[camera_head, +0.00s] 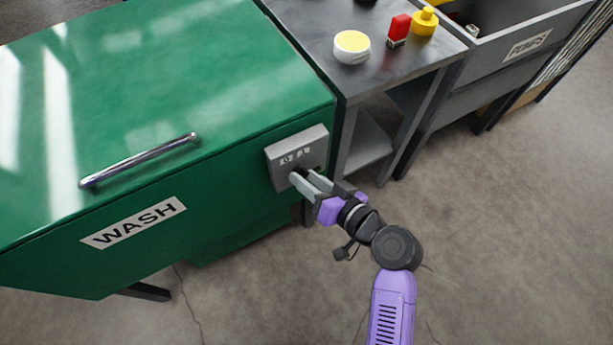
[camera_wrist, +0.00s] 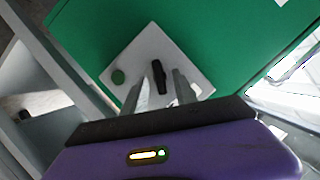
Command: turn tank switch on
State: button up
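The green wash tank (camera_head: 170,110) carries a grey switch box (camera_head: 296,150) on its front face near the right corner. The box is marked 0 and 1 in the head view.
A chrome handle (camera_head: 138,160) and a WASH label (camera_head: 133,222) are on the tank. A grey bench (camera_head: 300,20) to the right bears a white-and-yellow round tin (camera_head: 352,47), a red item (camera_head: 398,30) and a yellow item (camera_head: 425,21). The floor in front is clear.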

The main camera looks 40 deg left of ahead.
jog(key=v, duration=0.7)
jog(key=shift+d+p, duration=0.2)
jog(key=shift+p, duration=0.1)
jog(key=shift+s, duration=0.1)
